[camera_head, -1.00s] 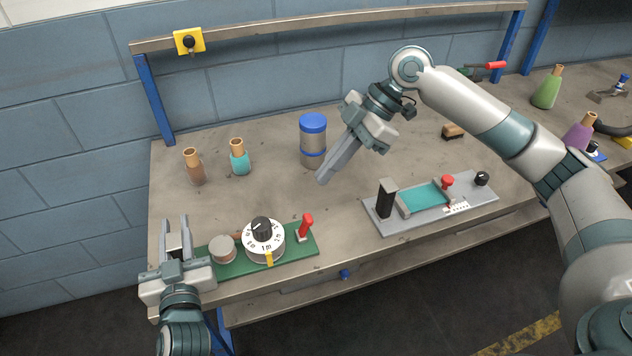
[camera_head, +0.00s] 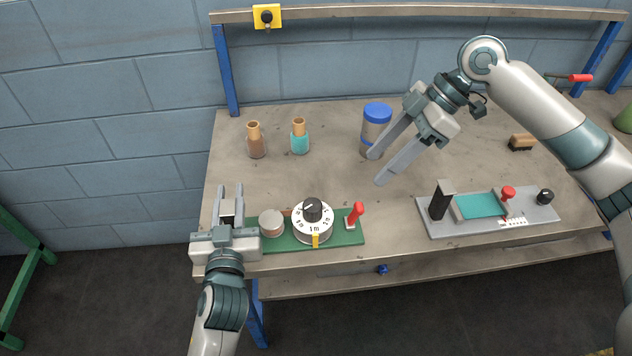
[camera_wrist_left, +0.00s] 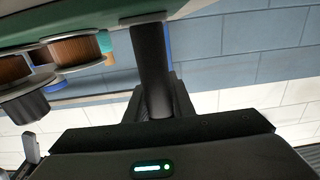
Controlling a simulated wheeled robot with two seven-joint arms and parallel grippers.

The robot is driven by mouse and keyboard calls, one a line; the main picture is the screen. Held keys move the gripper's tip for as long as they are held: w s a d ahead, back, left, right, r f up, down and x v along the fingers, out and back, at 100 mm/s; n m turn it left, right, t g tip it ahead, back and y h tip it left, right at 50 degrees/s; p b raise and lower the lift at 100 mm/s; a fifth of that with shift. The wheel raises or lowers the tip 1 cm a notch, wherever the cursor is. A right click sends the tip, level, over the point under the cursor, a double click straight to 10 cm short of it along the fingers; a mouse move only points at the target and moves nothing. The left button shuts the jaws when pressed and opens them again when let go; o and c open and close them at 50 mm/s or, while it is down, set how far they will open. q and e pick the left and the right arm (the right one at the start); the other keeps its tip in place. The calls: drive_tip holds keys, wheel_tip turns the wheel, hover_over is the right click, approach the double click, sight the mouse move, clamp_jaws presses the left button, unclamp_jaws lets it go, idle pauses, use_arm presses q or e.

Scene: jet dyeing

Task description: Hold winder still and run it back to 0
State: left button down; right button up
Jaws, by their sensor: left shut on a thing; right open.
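The winder's green base (camera_head: 346,238) lies at the table's front left. It carries a grey round spool top (camera_head: 271,223), a white numbered dial (camera_head: 313,231) with a black knob (camera_head: 312,208), a yellow marker (camera_head: 315,241) and a red lever (camera_head: 356,212). My left gripper (camera_head: 230,190) is at the base's left end, shut on a dark post (camera_wrist_left: 152,70) of the winder. The post stands between the fingers in the left wrist view. My right gripper (camera_head: 376,169) is open and empty above the table, right of the dial and apart from the winder.
A blue-lidded jar (camera_head: 376,128) stands close behind the right gripper's fingers. Brown (camera_head: 256,142) and teal (camera_head: 299,138) bottles stand behind the winder. A grey panel (camera_head: 470,228) with a black post lies to the right. The table between is clear.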

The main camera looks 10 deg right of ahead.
sight(313, 204)
drive_tip(key=s+a+r+m+h, duration=0.1)
drive_tip(key=a+m+h, duration=0.6)
drive_tip(key=a+m, duration=0.4)
drive_tip(key=a, duration=0.2)
drive_tip(key=shift+a+r, duration=0.3)
drive_tip(key=shift+a, duration=0.1)
drive_tip(key=shift+s+f, duration=0.1)
wheel_tip(313, 204, down, 12)
drive_tip(key=shift+r, duration=0.1)
idle(0.4)
drive_tip(key=c, duration=1.1)
drive_tip(key=shift+o, duration=0.2)
